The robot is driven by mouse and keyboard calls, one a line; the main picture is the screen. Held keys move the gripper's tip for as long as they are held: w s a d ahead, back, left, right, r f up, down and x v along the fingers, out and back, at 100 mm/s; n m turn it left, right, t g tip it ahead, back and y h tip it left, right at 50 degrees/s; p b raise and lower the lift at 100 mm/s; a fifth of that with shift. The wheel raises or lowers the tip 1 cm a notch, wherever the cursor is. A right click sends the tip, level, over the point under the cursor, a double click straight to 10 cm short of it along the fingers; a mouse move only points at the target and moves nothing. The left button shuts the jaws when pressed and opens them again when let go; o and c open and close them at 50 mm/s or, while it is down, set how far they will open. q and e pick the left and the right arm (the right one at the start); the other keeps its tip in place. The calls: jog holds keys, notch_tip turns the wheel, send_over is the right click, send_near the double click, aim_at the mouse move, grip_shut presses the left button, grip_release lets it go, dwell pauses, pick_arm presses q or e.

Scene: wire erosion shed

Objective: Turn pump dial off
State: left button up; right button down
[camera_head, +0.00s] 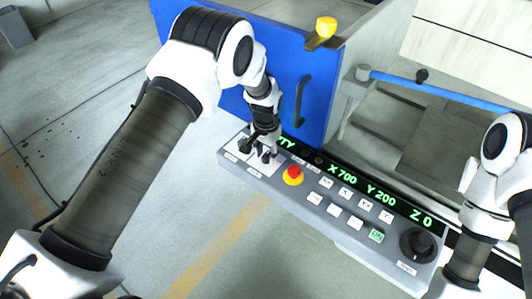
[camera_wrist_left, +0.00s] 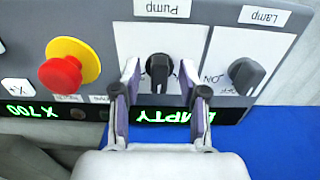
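The pump dial (camera_wrist_left: 159,68) is a black knob below the upside-down "Pump" label in the left wrist view. Its grip looks roughly upright in that picture. My left gripper (camera_wrist_left: 159,80) is open, with one finger on each side of the dial and a small gap showing on both sides. In the head view my left gripper (camera_head: 262,150) reaches down to the left end of the grey control panel (camera_head: 335,228) and mostly hides the dial. My right arm shows at the right edge of the head view, but its gripper is not visible.
The lamp dial (camera_wrist_left: 246,74) sits close beside the pump dial. A red emergency button (camera_wrist_left: 62,75) on a yellow base is on the other side. A blue door (camera_head: 305,60) with a dark handle (camera_head: 302,100) stands just behind the panel. A larger black knob (camera_head: 418,244) is at the panel's right end.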

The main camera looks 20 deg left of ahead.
aim_at(266, 154)
pick_arm(q)
notch_tip(266, 154, up, 12)
dwell(0.4)
jog(key=s+a+f+n+g, duration=0.1)
jog(key=s+a+f+g, duration=0.2)
jog(key=s+f, duration=0.9)
jog(key=s+a+f+n+g, duration=0.1)
jog(key=s+a+f+g, duration=0.15)
jog(key=s+f, duration=0.9)
jog(key=s+a+r+n+t, duration=0.2)
jog(key=s+t, duration=0.3)
jog(key=s, duration=0.6)
jog(key=shift+s, duration=0.35)
